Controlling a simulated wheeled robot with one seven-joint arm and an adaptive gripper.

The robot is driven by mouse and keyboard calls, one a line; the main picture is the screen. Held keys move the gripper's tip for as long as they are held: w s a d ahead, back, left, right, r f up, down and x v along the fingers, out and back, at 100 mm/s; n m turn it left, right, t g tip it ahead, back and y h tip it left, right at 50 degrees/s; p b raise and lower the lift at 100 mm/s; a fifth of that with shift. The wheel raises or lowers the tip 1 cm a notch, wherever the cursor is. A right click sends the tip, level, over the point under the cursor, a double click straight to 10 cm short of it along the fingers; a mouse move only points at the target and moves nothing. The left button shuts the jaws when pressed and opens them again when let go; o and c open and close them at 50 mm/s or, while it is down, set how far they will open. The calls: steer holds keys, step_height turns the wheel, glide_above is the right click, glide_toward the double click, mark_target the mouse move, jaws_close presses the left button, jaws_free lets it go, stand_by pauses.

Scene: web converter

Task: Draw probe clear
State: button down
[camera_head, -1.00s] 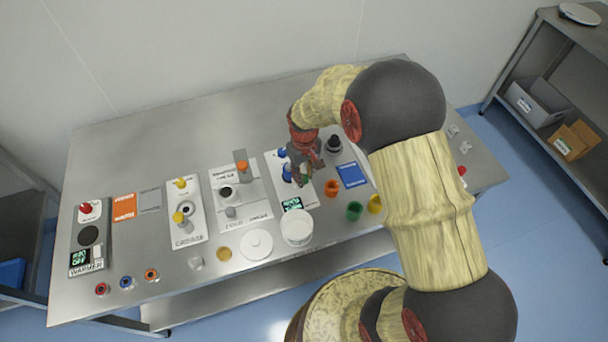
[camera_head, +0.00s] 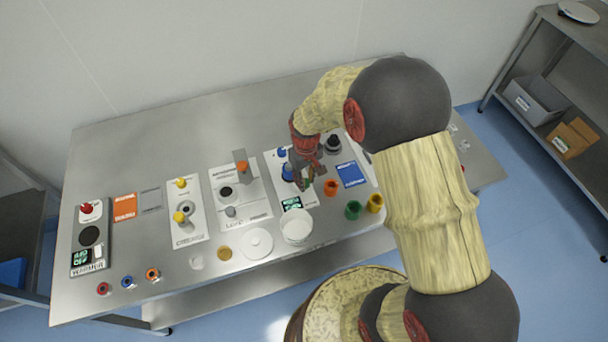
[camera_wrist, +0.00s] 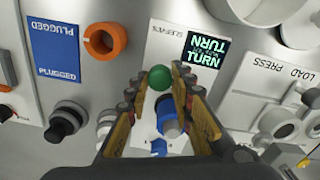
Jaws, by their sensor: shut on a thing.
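My gripper (camera_wrist: 163,84) points down over the white panel with the dark display (camera_wrist: 203,52), which reads TURN in green. Its two fingers are shut on a small green ball-shaped piece (camera_wrist: 160,78), seen between the fingertips in the wrist view; I take it for the probe's end. A blue knob (camera_wrist: 170,122) shows between the fingers, behind the green piece. In the head view my gripper (camera_head: 305,183) is beside the blue knob (camera_head: 288,172), and the fingers hide part of the panel. I cannot tell whether the green piece is clear of its seat.
An orange ring (camera_wrist: 104,40) and a blue PLUGGED card (camera_wrist: 53,50) lie beside the panel. A black knob (camera_wrist: 66,121) stands nearby.

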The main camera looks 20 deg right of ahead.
mark_target(306, 182)
steer(key=c, duration=1.5)
jaws_free()
steer(key=shift+s, duration=0.2)
steer(key=shift+c, duration=0.2)
step_height(306, 182, up, 12)
steer(key=s+r+m+t, duration=0.3)
steer(key=s+r+t, duration=0.2)
steer(key=s+r, duration=1.5)
steer(key=shift+d+r+t, duration=0.2)
steer(key=shift+r+t, duration=0.1)
steer(key=shift+r, duration=0.2)
